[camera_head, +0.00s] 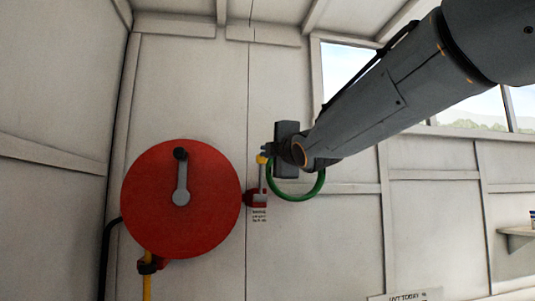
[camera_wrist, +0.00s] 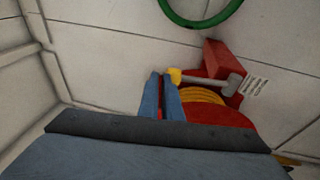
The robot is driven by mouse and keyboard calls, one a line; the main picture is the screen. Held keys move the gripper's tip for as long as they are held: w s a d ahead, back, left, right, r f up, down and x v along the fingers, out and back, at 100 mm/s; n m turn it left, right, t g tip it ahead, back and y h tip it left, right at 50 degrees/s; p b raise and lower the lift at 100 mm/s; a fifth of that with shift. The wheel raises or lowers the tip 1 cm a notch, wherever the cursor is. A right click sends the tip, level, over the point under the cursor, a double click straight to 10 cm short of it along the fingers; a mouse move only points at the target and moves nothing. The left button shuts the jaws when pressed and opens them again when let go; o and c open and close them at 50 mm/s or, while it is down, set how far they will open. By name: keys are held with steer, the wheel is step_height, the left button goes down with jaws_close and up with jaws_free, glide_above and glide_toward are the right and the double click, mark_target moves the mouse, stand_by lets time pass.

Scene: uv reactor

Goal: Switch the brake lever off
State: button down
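The brake lever (camera_head: 262,175) is a grey rod with a yellow knob on its upper end. In the head view it stands about upright from a small red base, right of the red hose reel. In the wrist view the lever (camera_wrist: 205,81) runs sideways, its yellow knob beside the tips of my gripper (camera_wrist: 161,76). In the head view my gripper (camera_head: 267,151) is by the knob. I cannot tell whether they touch.
The red reel disc (camera_head: 150,215) with a grey crank (camera_head: 182,183) is at the left. A green ring (camera_head: 318,190) hangs on the wall behind my wrist. A small label (camera_head: 260,215) is below the lever base. A shelf (camera_head: 518,232) is at the far right.

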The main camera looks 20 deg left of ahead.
steer(key=shift+r, duration=0.2)
stand_by(0.3)
steer(key=s+d+r+b, duration=0.1)
steer(key=s+d+r, duration=0.1)
steer(key=s+d, duration=0.7)
steer(key=shift+s+r+b, duration=0.25)
steer(key=shift+s+b, duration=0.1)
steer(key=shift+s, duration=0.3)
